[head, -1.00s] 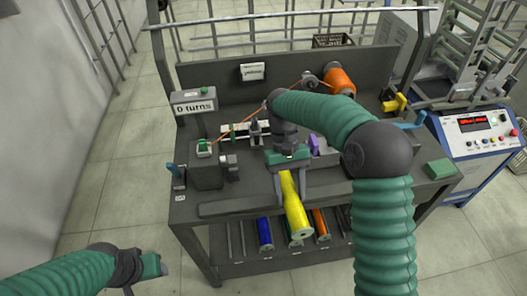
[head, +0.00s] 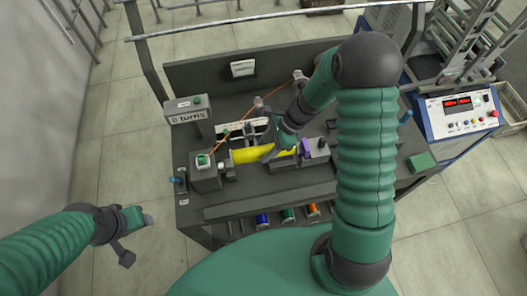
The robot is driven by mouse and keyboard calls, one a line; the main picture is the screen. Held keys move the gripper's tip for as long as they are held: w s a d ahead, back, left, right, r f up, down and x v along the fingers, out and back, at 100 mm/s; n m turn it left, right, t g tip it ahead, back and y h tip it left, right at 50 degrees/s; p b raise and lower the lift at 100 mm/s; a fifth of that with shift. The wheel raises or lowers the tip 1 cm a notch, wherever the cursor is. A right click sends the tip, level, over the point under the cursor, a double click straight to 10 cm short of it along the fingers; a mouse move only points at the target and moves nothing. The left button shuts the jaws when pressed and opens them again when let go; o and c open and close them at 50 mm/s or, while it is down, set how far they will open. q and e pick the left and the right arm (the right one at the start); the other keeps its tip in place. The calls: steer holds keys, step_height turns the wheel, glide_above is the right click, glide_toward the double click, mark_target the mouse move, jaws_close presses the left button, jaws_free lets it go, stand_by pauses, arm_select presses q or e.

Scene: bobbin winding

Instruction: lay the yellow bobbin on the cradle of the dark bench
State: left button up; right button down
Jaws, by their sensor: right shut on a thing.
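The yellow bobbin (head: 249,155) lies level, left to right, low over the dark bench (head: 340,185). My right gripper (head: 275,150) is shut on it from above, around its middle to right part. The bobbin sits between a grey block with a green-and-white top (head: 204,164) on the left and a purple piece (head: 306,146) on the right. The cradle is mostly hidden under the bobbin and gripper, and I cannot tell whether the bobbin touches it. My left gripper (head: 136,235) is off the bench at the lower left, empty; its jaw opening is unclear.
An orange thread (head: 235,126) runs slantwise across behind the bobbin. Blue (head: 263,219), green (head: 288,214) and orange (head: 312,209) bobbins lie on the lower shelf. A blue-and-white control box (head: 462,112) stands at the right.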

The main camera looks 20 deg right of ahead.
mark_target(261, 155)
steer(key=x, duration=0.4)
steer(key=shift+a+f, duration=0.1)
steer(key=shift+f, duration=0.35)
steer(key=shift+d, duration=0.25)
steer(key=c, duration=1)
jaws_free()
steer(key=shift+s+d, duration=0.1)
steer(key=shift+d, duration=0.15)
steer(key=o, duration=0.3)
steer(key=shift+d+f, duration=0.1)
steer(key=shift+d, duration=0.15)
steer(key=shift+a, duration=0.4)
steer(key=shift+r, duration=0.55)
steer(key=v, duration=1.1)
steer(key=shift+d+f, duration=0.2)
steer(key=shift+d, duration=0.1)
arm_select(q)
steer(key=shift+w+a, duration=0.1)
steer(key=shift+a, duration=0.45)
arm_select(e)
steer(key=shift+s+a+r+n+t+h, duration=0.15)
steer(key=shift+s+a+r+n+h, duration=0.8)
steer(key=shift+n, duration=2.55)
steer(key=shift+s+a+r+n+t+h, duration=0.3)
steer(key=shift+s+a+n+h, duration=1.1)
steer(key=shift+n, duration=2.1)
steer(key=shift+s+a+r+n+t+h, duration=0.1)
steer(key=shift+s+a+r+n+h, duration=0.6)
steer(key=shift+s+a+n, duration=1.9)
